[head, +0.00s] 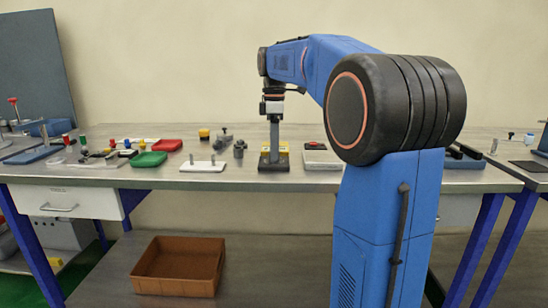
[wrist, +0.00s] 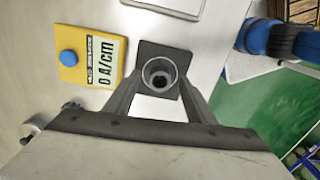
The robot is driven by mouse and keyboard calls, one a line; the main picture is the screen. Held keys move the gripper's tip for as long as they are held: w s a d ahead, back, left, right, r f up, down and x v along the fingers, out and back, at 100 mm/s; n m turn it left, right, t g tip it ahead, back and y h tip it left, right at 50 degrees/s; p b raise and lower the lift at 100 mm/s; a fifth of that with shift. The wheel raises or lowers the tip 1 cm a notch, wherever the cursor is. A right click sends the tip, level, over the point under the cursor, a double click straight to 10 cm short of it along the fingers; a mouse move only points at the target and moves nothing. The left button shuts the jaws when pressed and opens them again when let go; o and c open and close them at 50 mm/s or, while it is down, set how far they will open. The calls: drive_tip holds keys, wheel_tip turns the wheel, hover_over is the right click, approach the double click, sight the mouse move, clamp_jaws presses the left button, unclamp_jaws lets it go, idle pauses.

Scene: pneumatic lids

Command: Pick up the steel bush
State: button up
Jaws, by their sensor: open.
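The steel bush (wrist: 160,76) shows in the wrist view as an upright grey ring with a dark hole, on a dark square pad (wrist: 163,52). My gripper (wrist: 160,84) is open, with one finger on each side of the bush. Whether either finger touches it I cannot tell. In the head view my gripper (head: 272,156) points down, low over the workbench (head: 225,182). The bush cannot be made out there.
A yellow block with a blue knob and a label (wrist: 88,52) lies left of the pad in the wrist view. In the head view a white plate with pins (head: 203,166) and a grey fitting (head: 239,149) stand left of my gripper, and a pale box (head: 321,158) stands right.

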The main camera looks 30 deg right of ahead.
drive_tip(key=shift+f, duration=0.1)
clamp_jaws()
